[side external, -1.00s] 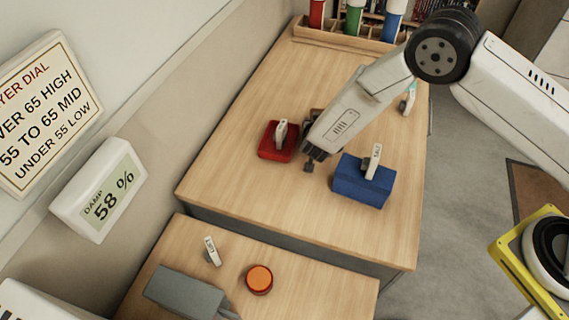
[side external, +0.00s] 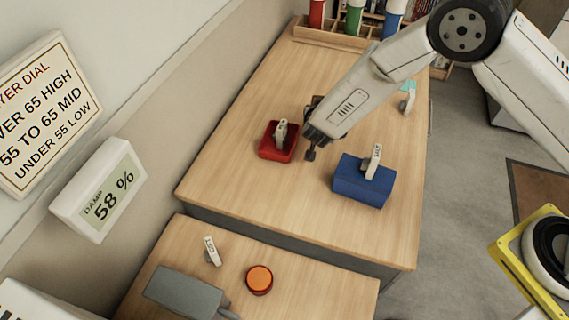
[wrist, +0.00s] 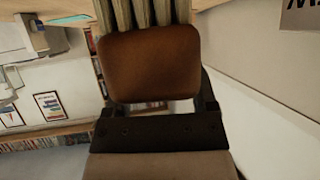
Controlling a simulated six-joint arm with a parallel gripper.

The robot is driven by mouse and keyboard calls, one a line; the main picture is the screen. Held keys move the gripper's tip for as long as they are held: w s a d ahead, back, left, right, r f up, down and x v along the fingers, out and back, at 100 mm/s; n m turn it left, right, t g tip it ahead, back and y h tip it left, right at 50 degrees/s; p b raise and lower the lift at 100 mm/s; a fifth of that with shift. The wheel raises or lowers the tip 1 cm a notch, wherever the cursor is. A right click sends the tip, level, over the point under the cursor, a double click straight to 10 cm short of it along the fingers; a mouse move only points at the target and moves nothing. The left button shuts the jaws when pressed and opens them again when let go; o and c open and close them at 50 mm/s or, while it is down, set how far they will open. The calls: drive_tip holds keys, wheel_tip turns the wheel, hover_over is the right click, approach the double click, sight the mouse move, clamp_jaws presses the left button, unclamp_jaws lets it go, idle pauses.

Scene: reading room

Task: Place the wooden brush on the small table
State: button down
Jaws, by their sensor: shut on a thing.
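The wooden brush (wrist: 150,65) has a brown wooden body and pale bristles that point to the top of the wrist view. My gripper (wrist: 158,108) is shut on its body. In the side external view my gripper (side external: 311,150) is above the large wooden tabletop (side external: 265,90), between a red tray and a blue box. The brush is mostly hidden behind my gripper there. A smaller wooden table (side external: 310,290) stands at the front, separated from the large one by a gap; its lower part is cut off by the frame.
The red tray (side external: 268,152) and the blue box (side external: 350,190) carry white tags and flank my gripper. An orange button (side external: 259,279), a white tag (side external: 212,251) and a grey device (side external: 185,292) occupy the smaller table. Its right part is clear. A wooden rack (side external: 340,40) stands at the back.

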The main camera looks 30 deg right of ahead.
drive_tip(key=shift+r, duration=2.65)
drive_tip(key=shift+d+r, duration=0.2)
drive_tip(key=shift+r, duration=0.2)
drive_tip(key=s+d+r+n+y, duration=0.1)
drive_tip(key=s+d+r, duration=0.3)
drive_tip(key=r, duration=0.4)
drive_tip(key=s+d+r+n+t+y, duration=0.1)
drive_tip(key=s+d+r+n+y, duration=0.1)
drive_tip(key=s+d+r, duration=0.3)
drive_tip(key=shift+d+r, duration=1.1)
drive_tip(key=shift+r, duration=0.75)
drive_tip(key=shift+s+d+f, duration=0.1)
drive_tip(key=shift+f, duration=0.05)
